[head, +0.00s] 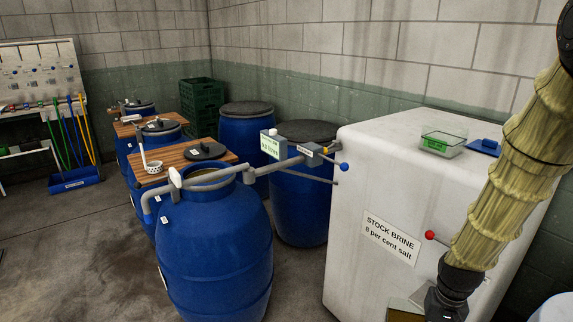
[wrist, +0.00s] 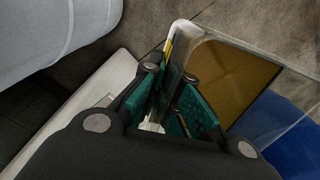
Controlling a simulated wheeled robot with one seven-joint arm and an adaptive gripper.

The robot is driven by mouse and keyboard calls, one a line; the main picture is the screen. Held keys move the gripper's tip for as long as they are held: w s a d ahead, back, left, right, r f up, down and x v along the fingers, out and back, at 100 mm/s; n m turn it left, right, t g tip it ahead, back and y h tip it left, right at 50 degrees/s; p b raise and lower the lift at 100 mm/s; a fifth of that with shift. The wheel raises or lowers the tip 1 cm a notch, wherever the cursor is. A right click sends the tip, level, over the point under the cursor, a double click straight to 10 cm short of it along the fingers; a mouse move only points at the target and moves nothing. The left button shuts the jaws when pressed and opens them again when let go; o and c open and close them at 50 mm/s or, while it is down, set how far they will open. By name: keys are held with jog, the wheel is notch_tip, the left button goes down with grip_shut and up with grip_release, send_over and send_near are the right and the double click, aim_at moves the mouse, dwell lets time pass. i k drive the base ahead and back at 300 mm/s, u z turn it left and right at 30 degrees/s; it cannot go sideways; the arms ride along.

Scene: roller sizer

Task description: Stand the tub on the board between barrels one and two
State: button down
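A clear-walled tub with a brown area inside (wrist: 235,75) is in the wrist view; I cannot tell if the brown is contents or something seen through it. My gripper (wrist: 170,82) has its teal pads close together on either side of the tub's near corner, and looks shut on its wall. In the head view my gripper (head: 446,303) is at the bottom right, beside a brownish box shape (head: 405,309), cut off by the frame. A wooden board (head: 160,174) spans the front blue barrel (head: 212,255) and the one behind; their number tags are unreadable.
A black lid (head: 206,151) and a white perforated cup (head: 154,167) occupy the front board. A grey pipe (head: 262,168) crosses above the front barrel. The white brine tank (head: 365,190) stands between, with a clear green-marked box (head: 442,143) on top.

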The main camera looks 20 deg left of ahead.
aim_at(149, 159)
jog(key=u, duration=3.05)
jog(key=i, duration=2.65)
jog(key=z, duration=1.55)
